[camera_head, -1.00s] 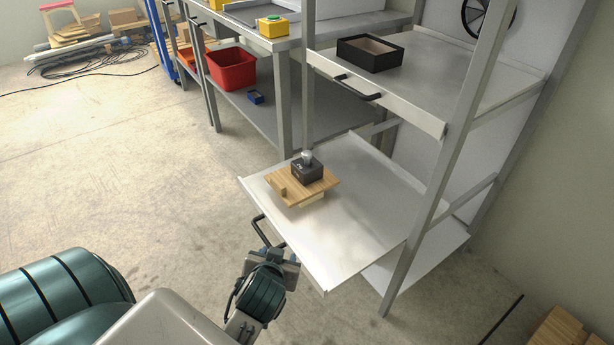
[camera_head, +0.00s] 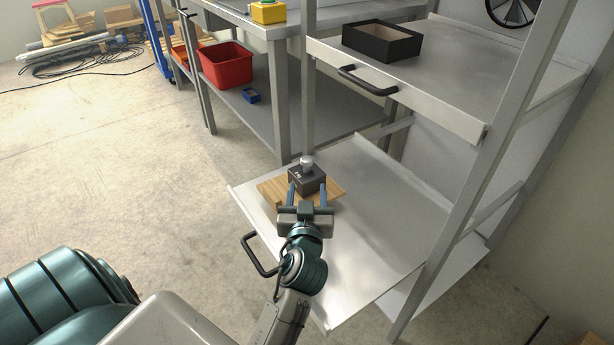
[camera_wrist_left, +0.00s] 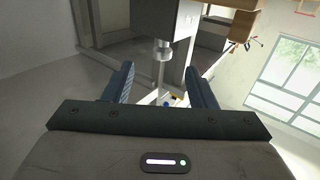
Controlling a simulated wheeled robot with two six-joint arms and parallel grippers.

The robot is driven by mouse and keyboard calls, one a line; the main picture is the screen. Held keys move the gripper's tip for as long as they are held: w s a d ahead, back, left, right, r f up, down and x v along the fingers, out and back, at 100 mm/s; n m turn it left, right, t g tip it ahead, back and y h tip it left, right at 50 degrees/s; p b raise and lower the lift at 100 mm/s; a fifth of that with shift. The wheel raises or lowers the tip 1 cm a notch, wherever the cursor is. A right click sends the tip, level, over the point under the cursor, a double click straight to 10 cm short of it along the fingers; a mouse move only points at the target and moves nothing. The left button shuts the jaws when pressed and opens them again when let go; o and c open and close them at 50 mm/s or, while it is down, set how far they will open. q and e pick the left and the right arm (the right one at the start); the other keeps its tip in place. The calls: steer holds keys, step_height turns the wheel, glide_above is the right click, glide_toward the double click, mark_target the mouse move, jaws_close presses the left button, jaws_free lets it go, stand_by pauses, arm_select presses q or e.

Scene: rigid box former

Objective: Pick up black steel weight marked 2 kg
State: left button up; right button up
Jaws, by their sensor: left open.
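The black steel weight (camera_head: 306,179) is a dark block with pale markings on its front and a silver knob on top. It stands upright on a wooden board (camera_head: 268,192) on the pulled-out lower metal shelf (camera_head: 375,225). My left gripper (camera_head: 307,188) is open at the weight's near side, its two blue fingers pointing at it, one towards each side. Whether they touch it cannot be told. In the left wrist view the weight (camera_wrist_left: 165,18) and its knob show beyond the open fingers (camera_wrist_left: 159,70), apparently upside down. My right gripper is in neither view.
A black open box (camera_head: 382,40) sits on the shelf above, which has a black handle (camera_head: 367,80). The lower shelf's handle (camera_head: 259,256) is close to my left arm. A rack post (camera_head: 470,170) stands at the right. A red bin (camera_head: 227,65) is on the bench's lower shelf.

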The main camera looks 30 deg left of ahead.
mark_target(307, 169)
arm_select(q)
steer(key=x, duration=0.5)
steer(key=b+x, duration=0.1)
steer(key=x, duration=0.4)
steer(key=shift+a+f, duration=0.2)
steer(key=shift+a, duration=0.1)
jaws_close()
stand_by(0.8)
steer(key=shift+r, duration=0.2)
